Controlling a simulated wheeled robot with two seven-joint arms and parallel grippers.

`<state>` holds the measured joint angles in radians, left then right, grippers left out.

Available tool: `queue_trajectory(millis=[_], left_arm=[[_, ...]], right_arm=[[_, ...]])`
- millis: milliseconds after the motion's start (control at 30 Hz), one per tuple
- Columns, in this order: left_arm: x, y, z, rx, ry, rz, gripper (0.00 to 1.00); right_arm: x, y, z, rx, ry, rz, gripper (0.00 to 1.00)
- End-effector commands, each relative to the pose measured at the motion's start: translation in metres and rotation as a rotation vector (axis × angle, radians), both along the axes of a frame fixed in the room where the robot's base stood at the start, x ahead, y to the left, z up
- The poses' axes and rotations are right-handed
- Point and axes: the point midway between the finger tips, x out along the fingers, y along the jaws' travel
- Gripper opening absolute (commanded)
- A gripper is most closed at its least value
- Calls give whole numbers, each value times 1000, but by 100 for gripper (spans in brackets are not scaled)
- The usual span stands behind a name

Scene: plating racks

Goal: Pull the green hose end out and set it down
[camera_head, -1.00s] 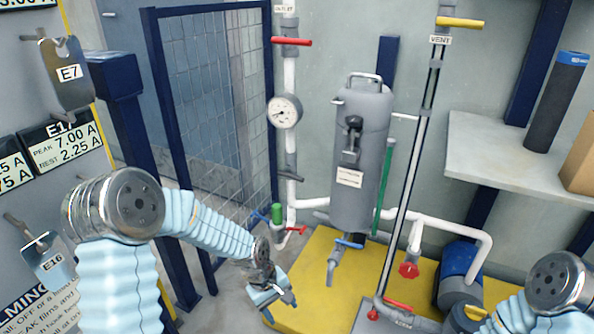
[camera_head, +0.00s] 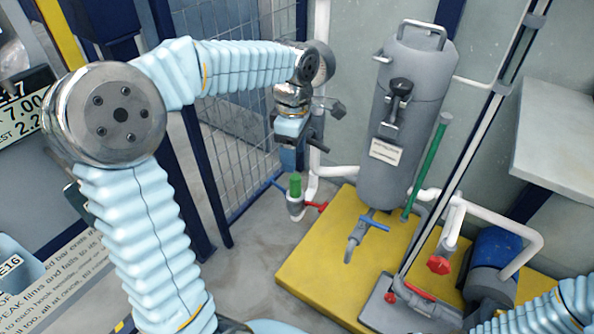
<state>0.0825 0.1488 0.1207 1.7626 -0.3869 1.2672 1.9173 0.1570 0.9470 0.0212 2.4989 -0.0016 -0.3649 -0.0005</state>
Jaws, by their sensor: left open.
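A short green cylinder (camera_head: 295,185), which looks like the green hose end, stands upright in a grey fitting (camera_head: 296,205) near the floor. The fitting has a blue handle (camera_head: 272,184) on its left and a red handle (camera_head: 317,208) on its right. My left gripper (camera_head: 302,158) is open, points down and is just above the green cylinder, apart from it. I see nothing between its fingers. My right gripper is out of view; only part of my right arm shows at the lower right.
A grey tank (camera_head: 405,125) stands over a yellow platform (camera_head: 320,285) with a spout (camera_head: 356,240) and a green rod (camera_head: 428,165) beside it. White pipes (camera_head: 340,171) run behind the fitting. A mesh fence (camera_head: 232,130) stands at the left. The floor in front is clear.

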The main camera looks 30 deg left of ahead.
Motion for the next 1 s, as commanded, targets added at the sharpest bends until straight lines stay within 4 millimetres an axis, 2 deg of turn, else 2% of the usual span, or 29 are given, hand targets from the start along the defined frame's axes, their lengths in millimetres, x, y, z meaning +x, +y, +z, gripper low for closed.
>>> queue_trajectory(millis=[33, 200, 433, 600, 867, 900, 1000], left_arm=[[-1, 0, -14, 0, 5, 0, 61], [-1, 0, -53, -1, 5, -2, 61], [0, 0, -90, 0, 4, -1, 61], [0, 0, -101, 0, 1, -2, 61], [0, 0, -102, -1, 0, -2, 61], [0, 0, -102, -1, 0, -2, 59], [0, 0, -102, -1, 0, -2, 44]], right_arm=[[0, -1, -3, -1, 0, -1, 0], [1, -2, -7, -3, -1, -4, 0], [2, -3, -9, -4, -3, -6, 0], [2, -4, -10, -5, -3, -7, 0], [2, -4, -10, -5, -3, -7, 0], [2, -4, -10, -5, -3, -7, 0], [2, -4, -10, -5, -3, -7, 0]])
